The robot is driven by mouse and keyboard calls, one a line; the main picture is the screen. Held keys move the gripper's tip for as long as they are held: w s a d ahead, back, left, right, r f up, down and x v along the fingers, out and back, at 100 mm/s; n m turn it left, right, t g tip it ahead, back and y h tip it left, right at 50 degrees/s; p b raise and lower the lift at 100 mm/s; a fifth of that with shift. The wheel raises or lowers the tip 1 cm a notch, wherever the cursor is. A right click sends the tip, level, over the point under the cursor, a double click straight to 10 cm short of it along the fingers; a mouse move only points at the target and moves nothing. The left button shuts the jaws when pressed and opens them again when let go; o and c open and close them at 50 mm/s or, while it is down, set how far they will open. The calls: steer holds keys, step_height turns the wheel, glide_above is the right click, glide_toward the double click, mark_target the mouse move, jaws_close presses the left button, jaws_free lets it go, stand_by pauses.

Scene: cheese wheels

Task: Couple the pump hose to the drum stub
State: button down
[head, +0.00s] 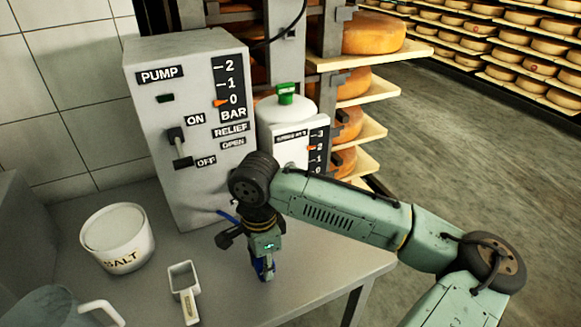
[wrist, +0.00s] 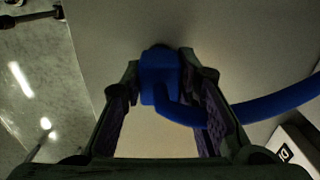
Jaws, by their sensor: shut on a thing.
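My gripper (head: 263,262) points down above the front of the table and is shut on the blue hose end (head: 264,270). In the wrist view the blue hose end (wrist: 160,75) sits between the two fingers, and the blue hose (wrist: 275,104) runs off to the right. A bit of the blue hose (head: 228,215) shows beside my wrist. The grey pump box (head: 190,110) stands at the back; its lever (head: 180,150) points down towards OFF and its pointer is at 0. The white drum (head: 272,112) with a green top stands right of it. I cannot make out the drum stub; my arm covers the drum's lower part.
Shelves with cheese wheels (head: 372,33) rise behind the drum. The table's right edge is near my arm.

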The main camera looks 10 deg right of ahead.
steer(key=shift+r+p, duration=2.1)
steer(key=shift+r, duration=0.05)
steer(key=shift+r, duration=0.1)
steer(key=shift+r+p, duration=1.4)
steer(key=shift+p, duration=0.35)
